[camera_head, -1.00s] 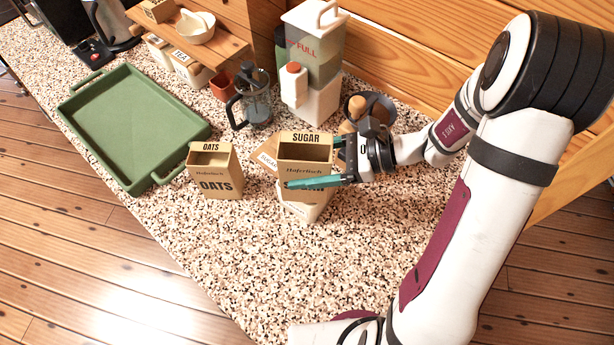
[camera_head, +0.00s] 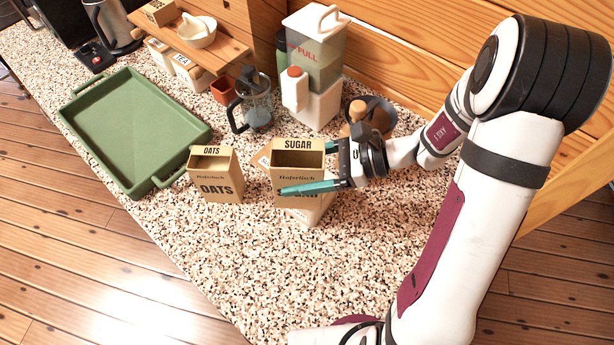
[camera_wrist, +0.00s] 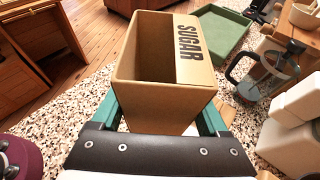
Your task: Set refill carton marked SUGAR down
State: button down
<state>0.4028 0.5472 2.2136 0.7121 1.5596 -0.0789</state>
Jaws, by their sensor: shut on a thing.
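The open-topped cardboard SUGAR carton (camera_head: 297,160) is upright between the teal fingers of my gripper (camera_head: 310,168), which is shut on it. In the head view it overlaps a pale container (camera_head: 312,214) below and behind it. I cannot tell whether its base touches anything. In the wrist view the SUGAR carton (camera_wrist: 165,65) fills the middle, its inside looks empty, and a teal finger of my gripper (camera_wrist: 160,118) lies along each side.
An open OATS carton (camera_head: 215,175) stands left of the SUGAR carton. A green tray (camera_head: 133,125) lies further left. A glass press (camera_head: 252,105), a tall dispenser (camera_head: 316,70) and a bowl (camera_head: 378,115) stand behind. The speckled counter (camera_head: 240,250) is clear in front.

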jog(key=s+a+f+n+g, duration=0.1)
jog(key=s+a+n+g, duration=0.3)
jog(key=a, duration=0.6)
jog(key=shift+s+a+f+g, duration=0.3)
jog(key=shift+s+a+f, duration=0.05)
jog(key=shift+s, duration=0.5)
jog(key=shift+f, duration=4.05)
jog(key=shift+f, duration=0.3)
grip_release()
jog(key=shift+d, duration=0.1)
